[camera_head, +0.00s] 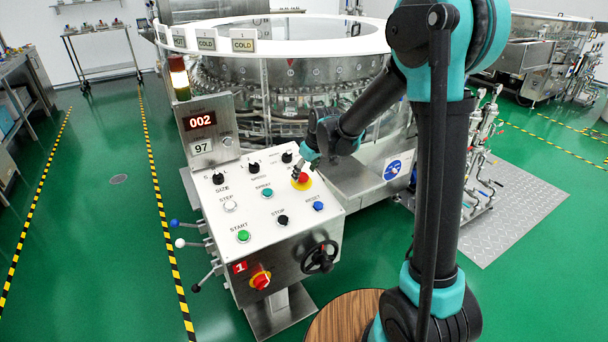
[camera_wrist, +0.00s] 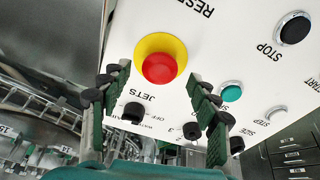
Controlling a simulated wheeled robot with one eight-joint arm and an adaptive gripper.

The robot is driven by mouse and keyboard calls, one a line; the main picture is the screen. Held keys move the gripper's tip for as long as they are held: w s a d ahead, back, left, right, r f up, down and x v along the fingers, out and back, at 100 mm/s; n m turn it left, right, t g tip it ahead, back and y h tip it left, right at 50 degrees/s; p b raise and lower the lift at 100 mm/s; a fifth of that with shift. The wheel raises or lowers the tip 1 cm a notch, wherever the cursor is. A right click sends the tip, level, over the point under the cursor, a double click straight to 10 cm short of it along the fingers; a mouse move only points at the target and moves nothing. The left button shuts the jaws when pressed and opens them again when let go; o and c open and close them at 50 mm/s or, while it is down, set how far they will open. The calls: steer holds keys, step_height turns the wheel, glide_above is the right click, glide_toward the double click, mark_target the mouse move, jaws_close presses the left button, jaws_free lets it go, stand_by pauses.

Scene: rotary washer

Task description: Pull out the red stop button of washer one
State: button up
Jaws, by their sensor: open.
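The red stop button (camera_head: 302,177) sits on a yellow ring at the upper right of the white sloped panel (camera_head: 243,207). A red plate with a "1" (camera_head: 240,267) is on the front of this console. My gripper (camera_head: 311,160) is just above and behind the button in the head view. In the wrist view the red button (camera_wrist: 159,68) shows between the fingertips of my open gripper (camera_wrist: 160,76), with the yellow ring visible around it. Nothing is held. Whether the fingertips touch the button, I cannot tell.
Black knobs (camera_head: 253,168), a teal button (camera_head: 267,192), a blue button (camera_head: 318,205) and a black button (camera_head: 282,219) share the panel. A red-and-yellow rotary switch (camera_head: 260,281) and a black handwheel (camera_head: 320,257) are on the front. The round washer (camera_head: 285,75) stands behind.

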steer(key=shift+x, duration=0.85)
jaws_close()
